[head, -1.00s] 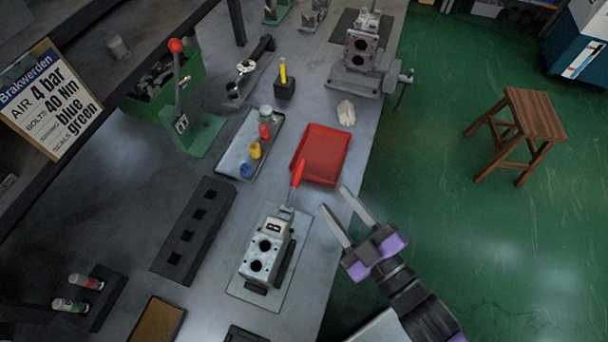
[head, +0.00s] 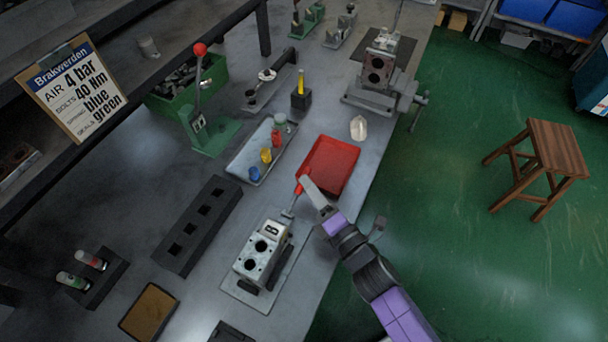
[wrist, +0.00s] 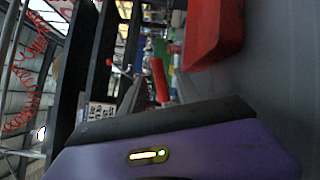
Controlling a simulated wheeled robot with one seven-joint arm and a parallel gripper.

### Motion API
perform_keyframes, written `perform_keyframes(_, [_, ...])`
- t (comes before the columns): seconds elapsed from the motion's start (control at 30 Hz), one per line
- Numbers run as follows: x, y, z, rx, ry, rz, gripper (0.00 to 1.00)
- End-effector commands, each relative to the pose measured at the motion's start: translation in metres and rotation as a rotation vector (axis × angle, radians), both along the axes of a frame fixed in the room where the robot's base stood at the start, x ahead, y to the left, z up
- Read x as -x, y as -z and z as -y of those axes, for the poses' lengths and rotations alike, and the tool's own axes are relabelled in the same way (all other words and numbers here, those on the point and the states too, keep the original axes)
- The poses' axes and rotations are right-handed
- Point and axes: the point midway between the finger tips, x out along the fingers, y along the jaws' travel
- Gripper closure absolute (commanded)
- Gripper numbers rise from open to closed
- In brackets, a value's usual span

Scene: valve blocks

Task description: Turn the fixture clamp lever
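The fixture clamp lever (head: 290,208) has a red handle and stands at the far end of the fixture plate (head: 238,292), beside a pale valve block (head: 262,248). The red handle also shows in the wrist view (wrist: 160,80), tilted, just beyond my fingers. My gripper (head: 306,184) is at the handle from the right, its fingers seen edge-on and partly covering the handle. In the wrist view a grey finger (wrist: 131,94) stands left of the handle with a gap. The gripper looks open; contact with the handle cannot be made out.
A red bin (head: 349,150) lies just beyond the handle. A tray (head: 242,166) with coloured items and a black block with square holes (head: 207,210) are to the left. A green lever press (head: 213,134) stands farther back. A stool (head: 545,150) stands on open floor.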

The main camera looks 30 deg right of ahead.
Motion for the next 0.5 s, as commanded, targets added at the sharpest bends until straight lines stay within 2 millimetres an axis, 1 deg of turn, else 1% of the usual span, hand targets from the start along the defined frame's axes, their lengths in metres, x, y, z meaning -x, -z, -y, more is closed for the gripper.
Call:
perform_keyframes(0.03, [-0.009,-0.003,-0.001,-0.001,-0.001,0.002,0.61])
perform_keyframes(0.2, [-0.029,-0.001,-0.002,-0.002,0.0,0.001,0.61])
perform_keyframes(0.33, [-0.036,-0.001,-0.002,-0.002,-0.001,0.0,0.61])
perform_keyframes(0.5, [-0.038,0.0,-0.003,-0.002,-0.001,0.0,0.61])
